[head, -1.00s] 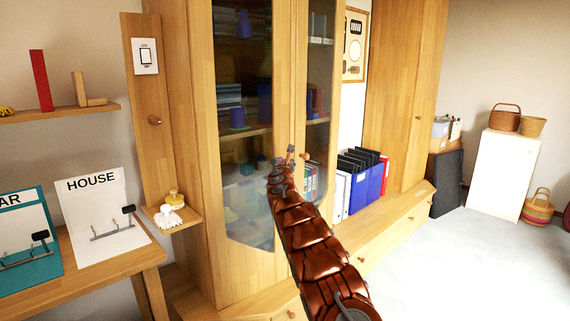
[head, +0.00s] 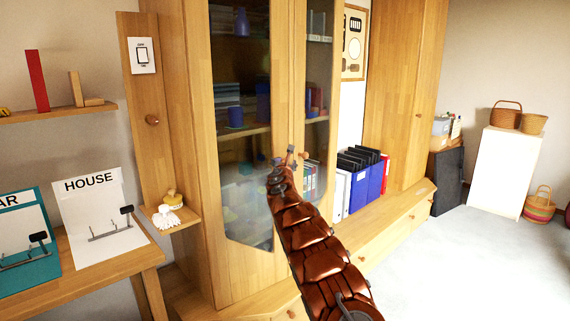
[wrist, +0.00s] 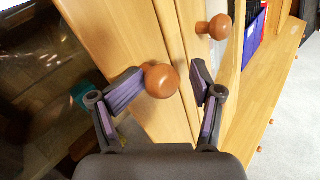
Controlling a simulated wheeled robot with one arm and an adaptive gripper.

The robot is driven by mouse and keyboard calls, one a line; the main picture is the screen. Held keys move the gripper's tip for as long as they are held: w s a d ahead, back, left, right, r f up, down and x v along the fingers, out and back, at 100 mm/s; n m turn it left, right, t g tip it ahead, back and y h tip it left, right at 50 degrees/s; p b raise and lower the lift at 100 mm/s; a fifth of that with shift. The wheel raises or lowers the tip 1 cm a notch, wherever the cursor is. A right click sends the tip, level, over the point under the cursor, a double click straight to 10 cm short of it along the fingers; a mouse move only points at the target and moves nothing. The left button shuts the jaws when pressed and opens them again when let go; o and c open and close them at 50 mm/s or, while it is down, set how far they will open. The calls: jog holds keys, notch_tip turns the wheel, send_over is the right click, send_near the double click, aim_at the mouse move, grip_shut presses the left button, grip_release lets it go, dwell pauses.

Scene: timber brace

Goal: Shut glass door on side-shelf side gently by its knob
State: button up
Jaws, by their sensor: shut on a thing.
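The left glass door (head: 284,85), on the side-shelf side, is wood-framed and stands about in line with the right glass door (head: 299,75). I cannot tell if a small gap remains between them. Its round orange-brown knob (wrist: 161,81) is between the fingers of my gripper (wrist: 165,88) in the wrist view. The left pad meets the knob, and my gripper is shut on it. In the head view my gripper (head: 283,164) is at the door's inner edge and hides that knob. The right door's knob (wrist: 219,27) is just beyond the right finger.
The side shelf (head: 182,217) holds a brush and a white object. A desk (head: 100,266) with a HOUSE sheet stands at the left. Blue binders (head: 375,180) stand on the low ledge right of the doors.

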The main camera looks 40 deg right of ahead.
jog(key=shift+s+d, duration=0.1)
jog(key=shift+s+a+r, duration=0.2)
jog(key=shift+s+a, duration=0.15)
jog(key=shift+a, duration=0.1)
jog(key=v, duration=0.6)
jog(key=shift+a+f, duration=0.2)
dwell(0.3)
dwell(0.5)
